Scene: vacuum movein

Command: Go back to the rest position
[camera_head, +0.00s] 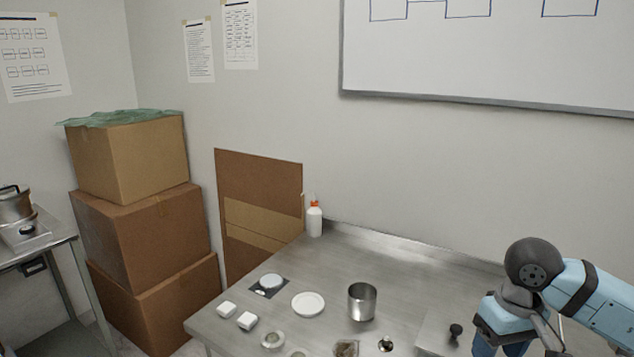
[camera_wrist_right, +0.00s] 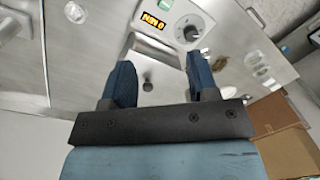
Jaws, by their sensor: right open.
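My right gripper (camera_wrist_right: 157,62) is open in the right wrist view, with its two blue fingers apart. Nothing is gripped between them. A small knob (camera_wrist_right: 148,86) shows in the gap, on or over a metal surface. In the head view my right arm (camera_head: 600,300) comes in from the right, over the table's right part. Its fingertips are not clear there. My left gripper is in neither view.
The steel table (camera_head: 400,262) holds a metal cup (camera_head: 362,302), a white plate (camera_head: 308,304), white blocks (camera_head: 247,321), small dishes and a white bottle (camera_head: 314,220). Cardboard boxes (camera_head: 150,240) stand stacked at left. A side table with a pot (camera_head: 14,207) is at far left.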

